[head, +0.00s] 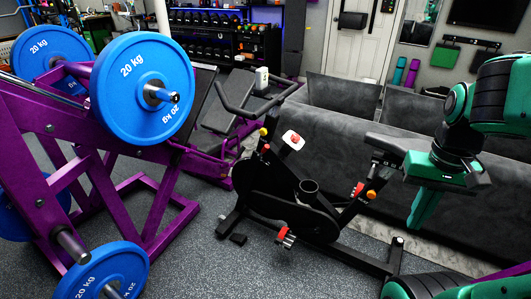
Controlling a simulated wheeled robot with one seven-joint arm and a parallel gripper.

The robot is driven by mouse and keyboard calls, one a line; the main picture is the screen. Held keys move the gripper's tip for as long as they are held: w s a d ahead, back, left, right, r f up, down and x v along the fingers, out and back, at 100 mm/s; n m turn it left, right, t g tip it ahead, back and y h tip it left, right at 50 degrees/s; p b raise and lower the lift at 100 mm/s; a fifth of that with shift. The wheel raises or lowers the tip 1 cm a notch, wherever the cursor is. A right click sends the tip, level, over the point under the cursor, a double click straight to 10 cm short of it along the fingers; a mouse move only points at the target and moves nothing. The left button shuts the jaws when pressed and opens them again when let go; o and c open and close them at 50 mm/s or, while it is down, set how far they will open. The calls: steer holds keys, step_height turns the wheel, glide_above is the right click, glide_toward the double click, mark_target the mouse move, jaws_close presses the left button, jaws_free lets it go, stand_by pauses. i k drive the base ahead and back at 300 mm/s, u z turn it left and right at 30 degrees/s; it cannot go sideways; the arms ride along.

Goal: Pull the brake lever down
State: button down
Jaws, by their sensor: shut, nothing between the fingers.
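A black exercise bike (300,215) stands on the floor at the middle, tilted in the view. Near its handlebars are a white piece with a red top (294,139), a yellow knob (263,131) and a small red knob (266,148). I cannot tell for certain which of these is the brake lever. My green gripper (413,225) hangs at the right, pointing down, in front of the grey sofa. It is shut and empty, to the right of the bike's seat and well apart from the handlebar parts.
A purple weight machine (130,200) with blue 20 kg plates (143,90) fills the left. A grey sofa (330,130) stands behind the bike. The bike's rear foot bar (394,262) reaches towards me. Speckled floor (200,265) is clear at the lower middle.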

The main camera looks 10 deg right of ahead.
mark_target(267, 147)
steer(key=i, duration=0.95)
